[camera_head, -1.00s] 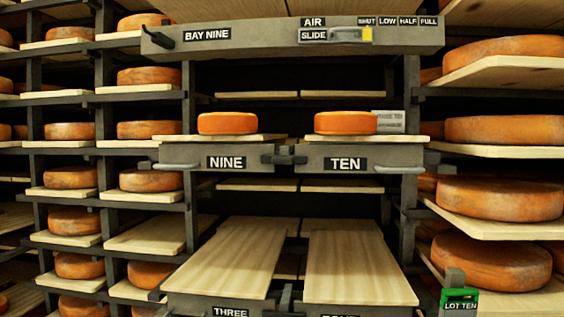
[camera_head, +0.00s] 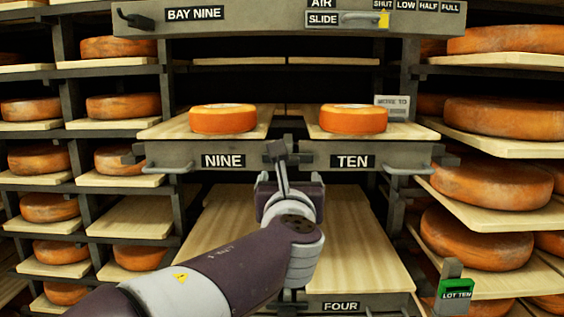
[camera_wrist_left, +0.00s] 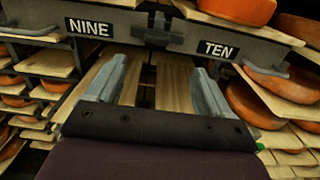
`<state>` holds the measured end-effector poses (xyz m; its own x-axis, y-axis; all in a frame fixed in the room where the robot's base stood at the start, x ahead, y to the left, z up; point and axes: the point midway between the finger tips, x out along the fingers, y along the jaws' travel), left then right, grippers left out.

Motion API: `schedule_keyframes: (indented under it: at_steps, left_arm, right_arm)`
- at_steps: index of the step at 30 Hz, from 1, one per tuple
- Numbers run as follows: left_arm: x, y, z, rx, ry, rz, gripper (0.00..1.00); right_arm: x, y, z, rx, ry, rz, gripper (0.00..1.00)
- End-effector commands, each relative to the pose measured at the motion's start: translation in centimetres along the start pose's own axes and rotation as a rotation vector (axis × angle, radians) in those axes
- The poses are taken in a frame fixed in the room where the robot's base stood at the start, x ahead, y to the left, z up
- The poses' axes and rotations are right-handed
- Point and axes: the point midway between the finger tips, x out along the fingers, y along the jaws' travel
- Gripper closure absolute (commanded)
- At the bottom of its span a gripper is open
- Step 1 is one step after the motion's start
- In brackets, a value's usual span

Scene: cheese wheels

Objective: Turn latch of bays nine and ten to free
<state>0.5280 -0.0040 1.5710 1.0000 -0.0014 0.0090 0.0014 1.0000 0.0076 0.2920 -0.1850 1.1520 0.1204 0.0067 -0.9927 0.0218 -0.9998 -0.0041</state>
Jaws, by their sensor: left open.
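The latch (camera_head: 274,150) is a small dark fitting between the front plates of bay NINE (camera_head: 222,161) and bay TEN (camera_head: 352,161). It also shows in the left wrist view (camera_wrist_left: 158,32), with a dark bar lying across the seam. My left gripper (camera_head: 286,178) is just below and in front of the latch in the head view and hides part of that area. In the wrist view its two grey fingers (camera_wrist_left: 161,72) are spread wide with nothing between them, and the latch is beyond the tips. My right gripper is not in view.
An orange cheese wheel (camera_head: 222,119) sits on board nine and another (camera_head: 353,119) on board ten. Grey handles flank the plates. Empty boards (camera_head: 350,245) lie below. The AIR slide bar (camera_head: 345,19) is above. Racks of cheeses stand both sides, with a green LOT TEN tag (camera_head: 455,289) lower right.

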Motion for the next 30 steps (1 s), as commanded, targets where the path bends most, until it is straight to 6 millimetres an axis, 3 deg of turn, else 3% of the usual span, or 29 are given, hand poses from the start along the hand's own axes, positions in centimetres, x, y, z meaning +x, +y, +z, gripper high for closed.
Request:
schedule_keyframes:
  at_steps: [9,13,18,26,30]
  left_arm:
    - [7.9,0.1,0.5,-0.001,0.007,0.003,0.19]
    - [10.3,0.1,0.2,-0.003,0.007,0.002,0.19]
    - [11.7,0.1,-0.1,-0.005,0.006,0.001,0.19]
    - [11.8,0.1,-0.2,-0.006,0.006,0.001,0.19]
    - [11.8,0.1,-0.2,-0.006,0.006,0.002,0.65]
  right_arm:
    - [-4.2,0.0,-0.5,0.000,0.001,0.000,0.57]
    - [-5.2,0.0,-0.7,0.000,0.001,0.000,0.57]
    - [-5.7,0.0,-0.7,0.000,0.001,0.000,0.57]
    - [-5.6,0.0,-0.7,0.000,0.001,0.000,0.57]
    - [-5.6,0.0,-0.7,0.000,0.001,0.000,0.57]
